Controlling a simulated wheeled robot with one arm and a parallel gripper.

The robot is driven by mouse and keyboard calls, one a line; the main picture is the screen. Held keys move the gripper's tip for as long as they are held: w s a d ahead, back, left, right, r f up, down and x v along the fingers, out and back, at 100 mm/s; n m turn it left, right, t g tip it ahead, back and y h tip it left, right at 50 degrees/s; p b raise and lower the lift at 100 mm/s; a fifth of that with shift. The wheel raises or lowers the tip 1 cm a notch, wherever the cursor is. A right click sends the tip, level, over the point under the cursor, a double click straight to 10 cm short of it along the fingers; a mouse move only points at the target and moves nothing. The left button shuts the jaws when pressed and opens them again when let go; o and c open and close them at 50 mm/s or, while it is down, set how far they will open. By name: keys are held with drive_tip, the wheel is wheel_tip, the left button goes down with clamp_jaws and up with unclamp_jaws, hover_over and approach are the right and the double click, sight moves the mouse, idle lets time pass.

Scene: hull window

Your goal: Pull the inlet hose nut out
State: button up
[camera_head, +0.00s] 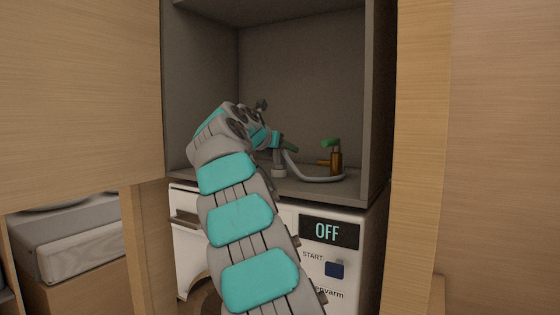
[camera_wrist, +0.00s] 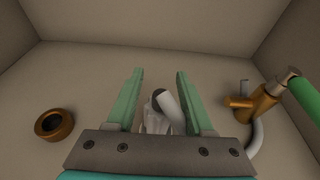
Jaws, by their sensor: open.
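A pale grey hose end with a ribbed, nut-like part (camera_wrist: 153,122) shows between my fingers in the wrist view; I take it for the inlet hose nut. Its short tube has a dark tip. My gripper (camera_wrist: 160,73) is open, with one green finger on each side of it; contact cannot be told. In the head view my gripper (camera_head: 289,146) is inside the cabinet, just above a pale upright piece (camera_head: 278,170) on its floor. The grey hose (camera_head: 315,179) curves right towards a brass valve (camera_head: 336,162) with a green handle (camera_head: 331,142).
A brass ring-shaped fitting (camera_wrist: 54,124) sits left of my fingers in the wrist view. The brass valve (camera_wrist: 262,104) is on the right there. The cabinet's right wall (camera_head: 379,110) stands close by. A white machine with an OFF display (camera_head: 328,232) is below.

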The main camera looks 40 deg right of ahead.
drive_tip(key=shift+p+v, duration=0.75)
drive_tip(key=shift+v, duration=1.7)
drive_tip(key=shift+s+a+r, duration=0.15)
drive_tip(key=shift+a, duration=0.35)
drive_tip(key=shift+a, duration=0.1)
